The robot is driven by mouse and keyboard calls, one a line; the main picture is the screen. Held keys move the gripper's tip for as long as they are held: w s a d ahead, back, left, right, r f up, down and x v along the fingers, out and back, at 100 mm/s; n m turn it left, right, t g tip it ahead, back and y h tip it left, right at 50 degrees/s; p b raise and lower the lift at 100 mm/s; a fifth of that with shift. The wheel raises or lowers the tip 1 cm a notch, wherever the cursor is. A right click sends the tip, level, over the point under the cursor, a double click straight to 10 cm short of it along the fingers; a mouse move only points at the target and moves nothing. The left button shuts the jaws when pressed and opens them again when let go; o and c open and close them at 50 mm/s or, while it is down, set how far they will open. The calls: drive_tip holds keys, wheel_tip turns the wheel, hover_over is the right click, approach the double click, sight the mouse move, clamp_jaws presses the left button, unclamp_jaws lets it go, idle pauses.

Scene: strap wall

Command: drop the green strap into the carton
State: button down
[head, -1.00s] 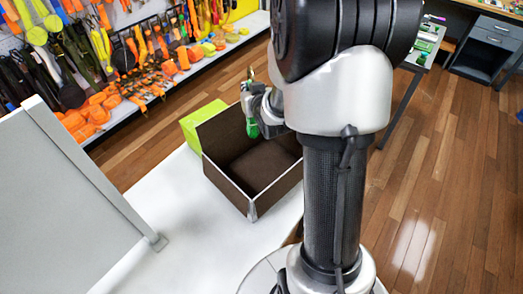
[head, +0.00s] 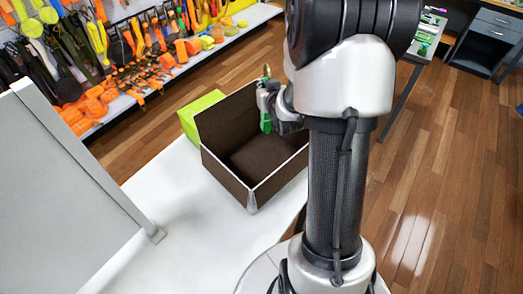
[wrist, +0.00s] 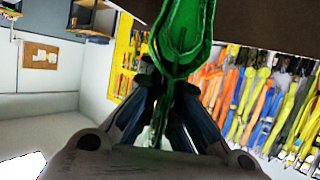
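The green strap (head: 265,122) hangs from my gripper (head: 268,90) over the carton. In the wrist view the green strap (wrist: 182,40) passes between the fingertips of my gripper (wrist: 165,85), which are closed together on it. The carton (head: 226,178) is an open box with dark brown inside and pale edges, standing on the white table. Its inside floor looks empty. My arm hides part of the carton's right side. A dark brown surface at the top of the wrist view seems to be the carton's wall.
A lime-green box (head: 198,112) stands just behind the carton. A grey panel (head: 60,190) stands on the left of the white table (head: 200,215). A wall of hanging straps and tools (head: 100,45) is at the back. Bare table lies in front of the carton.

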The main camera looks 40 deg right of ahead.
drive_tip(key=c, duration=1.7)
unclamp_jaws()
drive_tip(key=v, duration=0.7)
drive_tip(key=shift+s+a+r, duration=0.15)
drive_tip(key=shift+s, duration=0.05)
